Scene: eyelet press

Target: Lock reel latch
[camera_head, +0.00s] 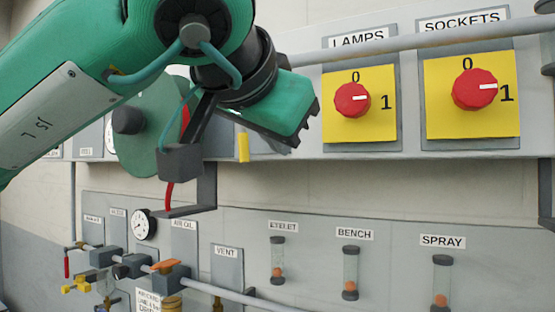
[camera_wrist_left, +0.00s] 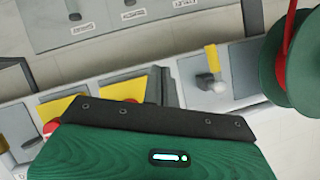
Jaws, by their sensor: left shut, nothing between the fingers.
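The hose reel is a green disc with a dark hub (camera_head: 128,121) at the left of the wall panel in the head view. Its green rim (camera_wrist_left: 290,75) and red hose are at the right edge of the left wrist view. A yellow lever (camera_head: 243,147), which looks like the latch, hangs down right of the reel; its upper part is hidden behind my arm. In the left wrist view the yellow lever (camera_wrist_left: 211,57) sits on a grey plate beside a pale round knob. My left gripper (camera_head: 305,122) is shut and empty, up and right of the lever, apart from it.
Two yellow switch plates with red knobs, LAMPS (camera_head: 352,99) and SOCKETS (camera_head: 474,90), are right of my gripper. A grey pipe (camera_head: 400,42) runs above them. Below are a gauge (camera_head: 144,225), valves and several clear tubes.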

